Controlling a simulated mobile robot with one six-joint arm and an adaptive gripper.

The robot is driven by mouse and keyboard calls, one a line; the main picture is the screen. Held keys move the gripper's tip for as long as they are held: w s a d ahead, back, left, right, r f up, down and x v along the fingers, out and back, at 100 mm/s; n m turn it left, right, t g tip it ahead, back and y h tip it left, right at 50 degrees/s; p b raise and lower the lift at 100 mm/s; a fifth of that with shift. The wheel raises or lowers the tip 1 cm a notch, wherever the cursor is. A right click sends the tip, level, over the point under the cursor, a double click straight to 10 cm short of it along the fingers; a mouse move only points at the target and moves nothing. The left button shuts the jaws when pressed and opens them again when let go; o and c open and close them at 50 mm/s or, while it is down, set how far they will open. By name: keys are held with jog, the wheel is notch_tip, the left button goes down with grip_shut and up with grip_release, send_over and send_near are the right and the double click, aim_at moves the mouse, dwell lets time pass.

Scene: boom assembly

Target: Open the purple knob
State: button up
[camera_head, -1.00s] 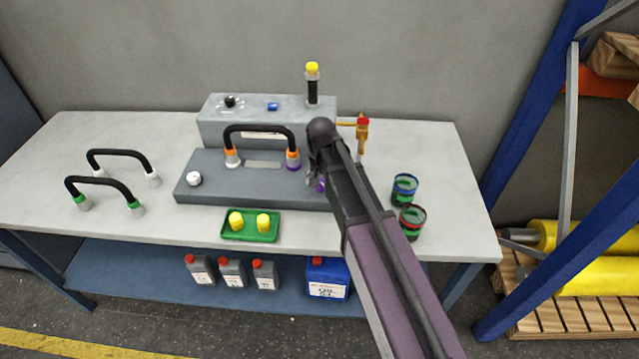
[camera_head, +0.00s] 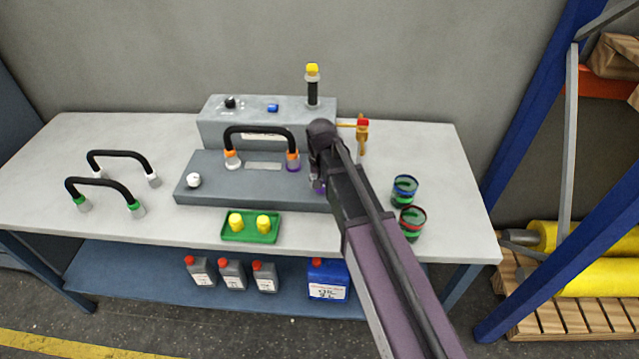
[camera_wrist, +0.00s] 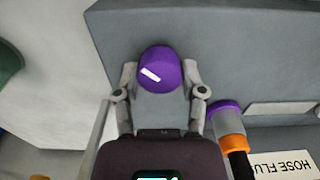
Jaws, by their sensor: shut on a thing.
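The purple knob (camera_wrist: 160,70) with a white mark on its top shows in the wrist view, on the grey block. My gripper (camera_wrist: 159,84) has one finger on each side of it and is shut on it. In the head view only a small purple bit of the knob (camera_head: 318,186) shows beside my gripper (camera_head: 316,176); my arm hides the rest. The white mark lies tilted across the knob in the wrist view.
The black hose (camera_head: 260,131) with orange and purple ends stands close left of my gripper. A red-and-brass valve (camera_head: 362,124) is behind my arm. Two cans (camera_head: 404,190) stand to the right. A green tray (camera_head: 250,238) lies in front.

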jog(key=n, duration=0.6)
jog(key=shift+n, duration=0.3)
dwell(0.4)
jog(key=o, duration=1.2)
jog(key=shift+c, duration=0.2)
